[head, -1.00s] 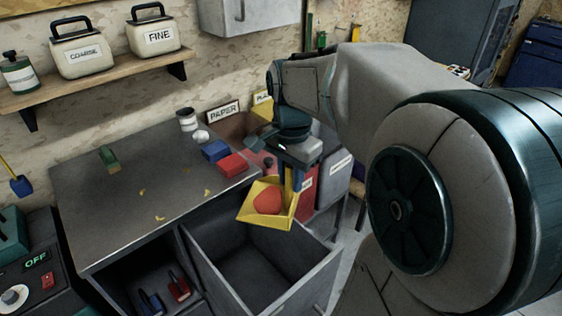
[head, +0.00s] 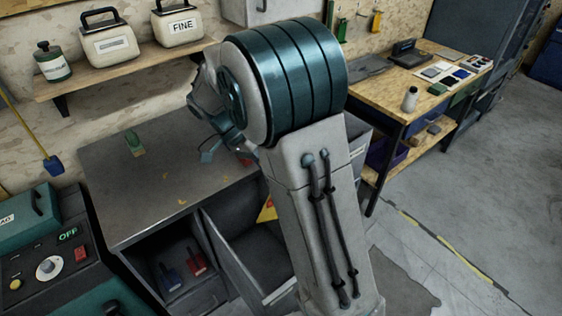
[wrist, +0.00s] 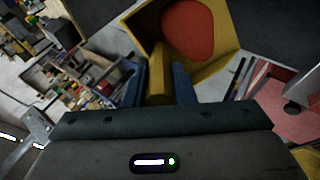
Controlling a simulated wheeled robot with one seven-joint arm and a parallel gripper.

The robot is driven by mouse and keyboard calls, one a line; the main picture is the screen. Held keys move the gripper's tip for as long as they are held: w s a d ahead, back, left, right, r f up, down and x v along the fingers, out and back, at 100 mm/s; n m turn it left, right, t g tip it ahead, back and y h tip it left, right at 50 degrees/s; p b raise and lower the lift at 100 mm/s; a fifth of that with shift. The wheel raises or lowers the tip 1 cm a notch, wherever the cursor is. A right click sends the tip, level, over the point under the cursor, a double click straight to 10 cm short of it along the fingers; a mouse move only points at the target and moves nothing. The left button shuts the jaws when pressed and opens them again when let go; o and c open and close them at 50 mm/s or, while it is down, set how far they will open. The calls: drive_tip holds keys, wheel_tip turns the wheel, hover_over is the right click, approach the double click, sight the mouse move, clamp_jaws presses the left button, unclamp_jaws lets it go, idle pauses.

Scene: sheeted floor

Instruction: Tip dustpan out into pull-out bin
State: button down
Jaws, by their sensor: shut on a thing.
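The yellow dustpan (wrist: 225,55) fills the upper part of the wrist view, with a rounded red thing (wrist: 188,28) lying in it. My gripper (wrist: 158,82) is shut on the dustpan's handle, between its two blue fingers. In the head view my arm hides the gripper and most of the dustpan; only a small yellow part (head: 267,211) shows above the grey pull-out bin (head: 230,257). The bin is pulled out from the bench, and my arm covers its right side. The part of its inside that shows looks empty.
The grey bench top (head: 165,175) holds a green-handled brush (head: 134,143) and small yellow scraps. A blue and a red tool lie in the open compartment left of the bin. A control box (head: 50,255) stands at left. Open floor lies at right.

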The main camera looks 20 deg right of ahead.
drive_tip(key=shift+w+a+f+g+h+p, duration=0.35)
drive_tip(key=shift+w+a+g+h+p, duration=0.15)
drive_tip(key=shift+w+a+h, duration=0.15)
drive_tip(key=shift+w+a+f+g+h+p, duration=0.3)
drive_tip(key=shift+w+a+g+h+p, duration=0.25)
drive_tip(key=shift+a, duration=0.25)
drive_tip(key=shift+w+a+f+g+h+p, duration=0.35)
drive_tip(key=shift+w+a+g+h+p, duration=0.15)
drive_tip(key=shift+a+h, duration=0.2)
idle(0.9)
